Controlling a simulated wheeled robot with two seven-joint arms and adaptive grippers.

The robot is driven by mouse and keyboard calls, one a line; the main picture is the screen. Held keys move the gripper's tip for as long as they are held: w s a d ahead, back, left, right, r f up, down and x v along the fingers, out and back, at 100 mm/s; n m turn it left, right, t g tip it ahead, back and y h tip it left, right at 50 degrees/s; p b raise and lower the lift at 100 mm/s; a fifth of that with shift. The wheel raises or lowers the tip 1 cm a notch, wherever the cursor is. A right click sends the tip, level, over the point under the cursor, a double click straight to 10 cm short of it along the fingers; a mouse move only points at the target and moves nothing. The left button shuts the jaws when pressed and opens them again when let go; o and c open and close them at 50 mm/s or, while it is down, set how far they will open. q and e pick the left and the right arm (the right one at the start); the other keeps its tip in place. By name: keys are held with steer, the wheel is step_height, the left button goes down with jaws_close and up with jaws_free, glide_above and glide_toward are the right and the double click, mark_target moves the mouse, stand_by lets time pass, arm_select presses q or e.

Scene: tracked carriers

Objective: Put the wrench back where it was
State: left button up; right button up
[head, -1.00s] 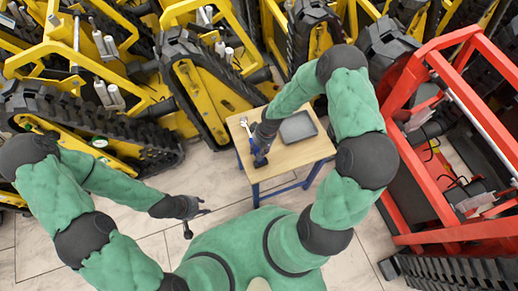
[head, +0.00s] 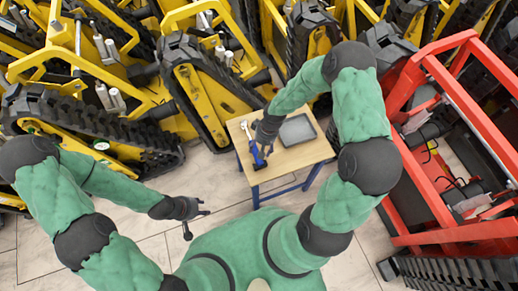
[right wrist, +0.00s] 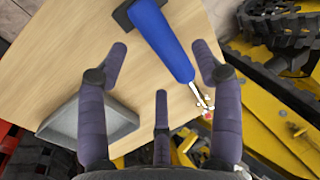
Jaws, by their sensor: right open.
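My left gripper (head: 198,218) is open and empty, left of the table.
A grey tray (head: 283,142) sits at the right of the tabletop. Yellow tracked carriers (head: 200,95) crowd the back and left. A red carrier frame (head: 400,90) stands on the right. The tiled floor (head: 130,250) in front is clear.

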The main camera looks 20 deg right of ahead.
steer(key=p+v, duration=0.2)
steer(key=v, duration=0.6)
steer(key=s+a+f+m+y, duration=0.1)
steer(key=s+a+f, duration=0.8)
steer(key=s+a, duration=0.3)
steer(key=shift+s+a+m+y, duration=0.3)
steer(key=shift+a, duration=0.1)
